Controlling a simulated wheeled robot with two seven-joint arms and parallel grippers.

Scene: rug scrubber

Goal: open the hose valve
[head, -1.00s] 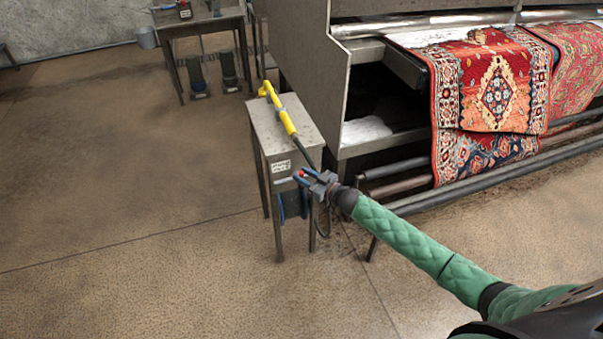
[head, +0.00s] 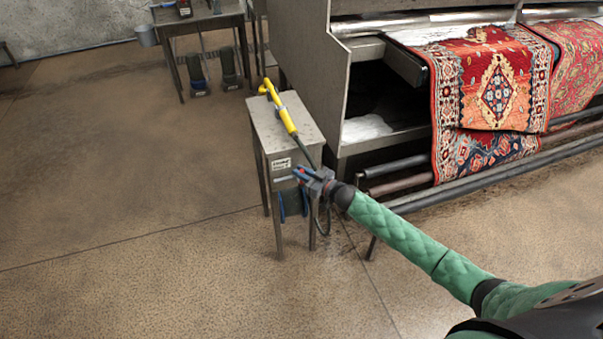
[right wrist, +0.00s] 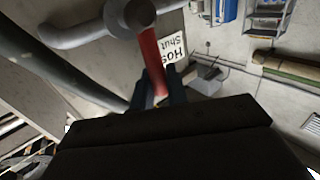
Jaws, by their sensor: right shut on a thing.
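The hose valve's red lever (right wrist: 152,60) shows in the right wrist view, running down from a round grey pipe fitting (right wrist: 138,14). Its lower end lies between the dark fingers of my right gripper (right wrist: 162,88), which is shut on it. In the head view my right gripper (head: 302,174) is at the front of a small grey metal stand (head: 262,140), just below the stand's top. The fingers hide most of the valve there. A white label (head: 281,165) is beside the gripper, and its black lettering shows upside down in the right wrist view (right wrist: 173,47). My left gripper is not in view.
A yellow wand (head: 279,108) with a dark hose lies on the stand's top. A large grey machine (head: 312,65) with patterned red rugs (head: 495,85) and rollers stands close behind and right. A table (head: 204,20) stands at the back. The floor at left is clear.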

